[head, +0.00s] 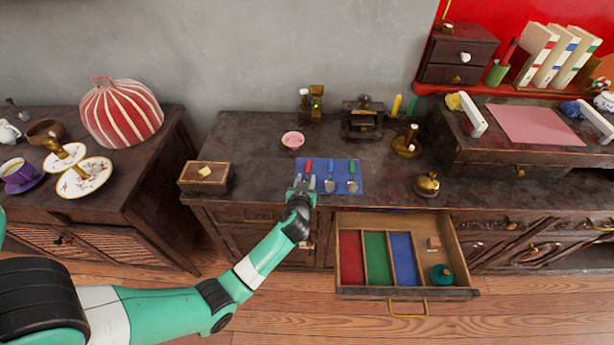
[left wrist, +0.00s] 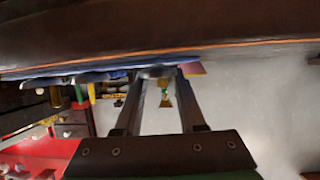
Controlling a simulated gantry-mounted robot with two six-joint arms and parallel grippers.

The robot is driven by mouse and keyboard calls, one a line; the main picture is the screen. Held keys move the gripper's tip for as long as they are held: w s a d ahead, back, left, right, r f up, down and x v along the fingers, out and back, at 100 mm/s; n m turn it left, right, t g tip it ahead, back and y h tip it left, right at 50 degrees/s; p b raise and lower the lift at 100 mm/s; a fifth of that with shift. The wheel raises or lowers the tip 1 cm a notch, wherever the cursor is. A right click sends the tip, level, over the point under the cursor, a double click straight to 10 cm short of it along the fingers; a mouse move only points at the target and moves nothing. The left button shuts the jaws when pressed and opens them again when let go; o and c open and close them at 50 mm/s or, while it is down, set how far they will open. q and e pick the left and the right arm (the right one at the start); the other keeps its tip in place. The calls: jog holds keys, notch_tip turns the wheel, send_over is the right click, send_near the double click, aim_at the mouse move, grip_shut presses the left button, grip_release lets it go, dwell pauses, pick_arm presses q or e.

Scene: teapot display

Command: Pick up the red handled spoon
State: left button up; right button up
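The red-handled spoon (head: 308,165) lies on a blue mat (head: 328,163) on the middle cabinet, its red handle pointing to the back. My left gripper (head: 303,184) is over the front left of the mat, at the bowl end of this spoon, and hides part of it. In the left wrist view, the two fingers of the left gripper (left wrist: 158,85) stand apart, with a grey rounded shape, perhaps a spoon bowl, at the tips. Contact cannot be told. A blue-handled spoon (head: 330,185) and a green-handled spoon (head: 352,186) lie to the right. My right gripper is out of view.
An open drawer (head: 460,292) with red, green and blue compartments juts out in front below the mat. A wooden box (head: 204,181) stands left of the gripper. A pink dish (head: 292,140) is behind, and brass items (head: 427,185) stand to the right.

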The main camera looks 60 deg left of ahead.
aim_at(306, 173)
pick_arm(q)
grip_shut()
jog(key=shift+r+p, duration=0.4)
jog(key=shift+r, duration=0.05)
notch_tip(306, 173, up, 3)
jog(key=shift+f+p, duration=0.1)
jog(key=shift+p, duration=0.9)
jog(key=a+r+p+v, duration=0.1)
jog(key=p+v, duration=0.7)
jog(key=s+a+r+p+v, duration=0.1)
jog(key=p+v, duration=0.7)
jog(key=shift+s+r, duration=0.4)
